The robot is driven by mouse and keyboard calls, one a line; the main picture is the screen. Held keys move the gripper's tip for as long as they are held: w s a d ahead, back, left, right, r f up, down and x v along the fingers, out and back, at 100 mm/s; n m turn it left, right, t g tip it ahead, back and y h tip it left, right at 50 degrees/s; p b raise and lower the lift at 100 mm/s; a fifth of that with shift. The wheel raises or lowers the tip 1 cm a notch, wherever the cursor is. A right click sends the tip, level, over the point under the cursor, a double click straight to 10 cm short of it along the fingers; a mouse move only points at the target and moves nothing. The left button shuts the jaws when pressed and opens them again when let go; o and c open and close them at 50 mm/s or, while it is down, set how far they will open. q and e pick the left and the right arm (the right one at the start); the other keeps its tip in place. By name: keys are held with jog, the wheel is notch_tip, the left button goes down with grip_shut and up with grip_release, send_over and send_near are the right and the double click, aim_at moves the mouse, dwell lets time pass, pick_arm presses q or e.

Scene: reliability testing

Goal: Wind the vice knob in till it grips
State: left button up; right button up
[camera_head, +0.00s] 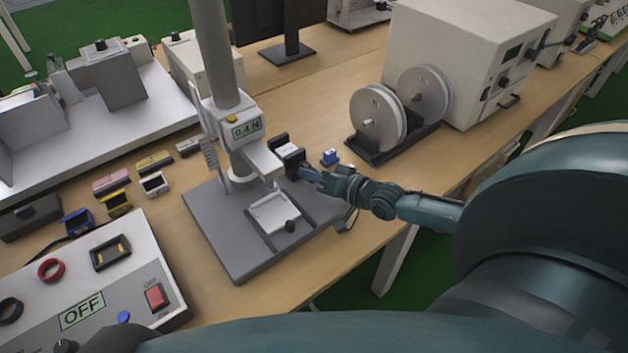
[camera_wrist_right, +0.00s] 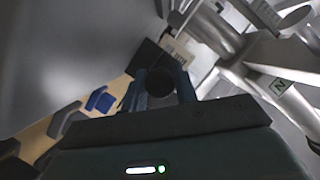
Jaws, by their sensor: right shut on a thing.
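A small vice with black jaws (camera_head: 293,159) sits beside the test stand's column, with a light block (camera_head: 287,150) between the jaws. Whether the jaws touch the block on both sides I cannot tell. My right gripper (camera_head: 308,174) comes in from the right at the vice's near right side. In the right wrist view its two blue fingers are shut around the round black vice knob (camera_wrist_right: 158,82). The knob is mostly hidden by the fingers in the head view. My left gripper is not in view.
A control box (camera_head: 100,285) reading OFF is front left.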

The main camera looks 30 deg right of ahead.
dwell(0.3)
jog(key=o, duration=1)
jog(key=shift+c, duration=0.2)
jog(key=shift+s, duration=0.1)
jog(key=p+v, duration=0.1)
jog(key=v, duration=1.2)
jog(key=shift+p, duration=0.4)
